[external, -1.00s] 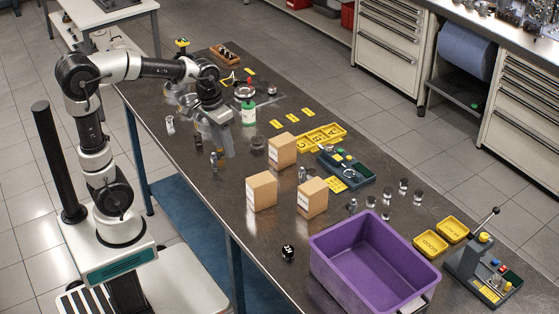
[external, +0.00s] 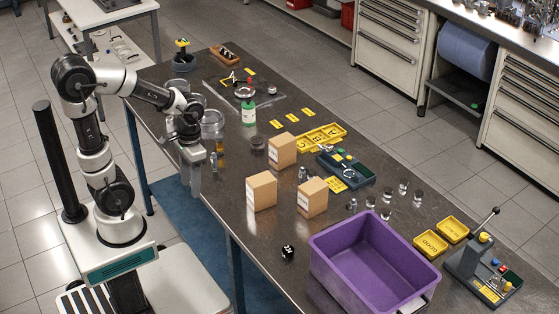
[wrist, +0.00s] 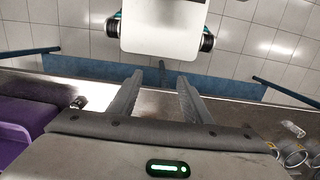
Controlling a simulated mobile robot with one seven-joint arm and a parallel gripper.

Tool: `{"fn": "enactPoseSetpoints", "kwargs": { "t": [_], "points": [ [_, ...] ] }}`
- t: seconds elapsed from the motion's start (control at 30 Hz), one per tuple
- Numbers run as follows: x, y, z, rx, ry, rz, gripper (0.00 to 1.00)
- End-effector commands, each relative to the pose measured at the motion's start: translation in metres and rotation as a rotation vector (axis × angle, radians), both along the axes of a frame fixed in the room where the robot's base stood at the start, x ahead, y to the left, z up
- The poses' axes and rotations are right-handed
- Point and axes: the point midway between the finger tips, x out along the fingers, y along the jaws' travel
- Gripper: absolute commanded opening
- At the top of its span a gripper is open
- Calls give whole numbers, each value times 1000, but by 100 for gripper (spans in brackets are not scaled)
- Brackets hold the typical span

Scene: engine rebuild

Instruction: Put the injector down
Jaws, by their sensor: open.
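A small slim part, which looks like the injector (external: 214,160), stands on the steel workbench near its front edge. It is just right of my gripper (external: 194,184) in the external view, and apart from it as far as I can tell. My gripper is low by the bench's front edge. In the wrist view my gripper (wrist: 160,84) has its two fingers apart with nothing between them. A small metallic piece (wrist: 77,103) lies to the left of the fingers there; I cannot tell whether it is the injector.
Cardboard boxes (external: 261,191) stand mid-bench. A purple bin (external: 340,262) sits at the near end and also shows in the wrist view (wrist: 12,137). Clear round dishes (external: 212,121) stand behind my gripper.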

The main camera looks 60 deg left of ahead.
Motion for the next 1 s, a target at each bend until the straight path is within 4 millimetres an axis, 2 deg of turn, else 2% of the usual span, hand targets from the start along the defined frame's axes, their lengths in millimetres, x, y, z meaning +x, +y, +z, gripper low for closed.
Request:
{"fn": "enactPoseSetpoints", "kwargs": {
  "t": [0.03,0.1,0.17,0.37,0.47,0.57,0.7,0.8,1.0],
  "points": [
    [10,-1,163,-4,-592,-4,44],
    [9,-1,183,-4,-593,-4,44],
    [18,-2,173,-29,-567,95,44],
    [53,-12,163,-146,-492,448,44],
    [80,-15,154,-228,-430,667,44],
    [116,-14,143,-343,-344,932,44],
    [176,1,134,-560,-168,1340,44],
    [207,17,136,-701,-44,1550,44],
    [247,56,147,-931,175,1823,44]
  ]
}}
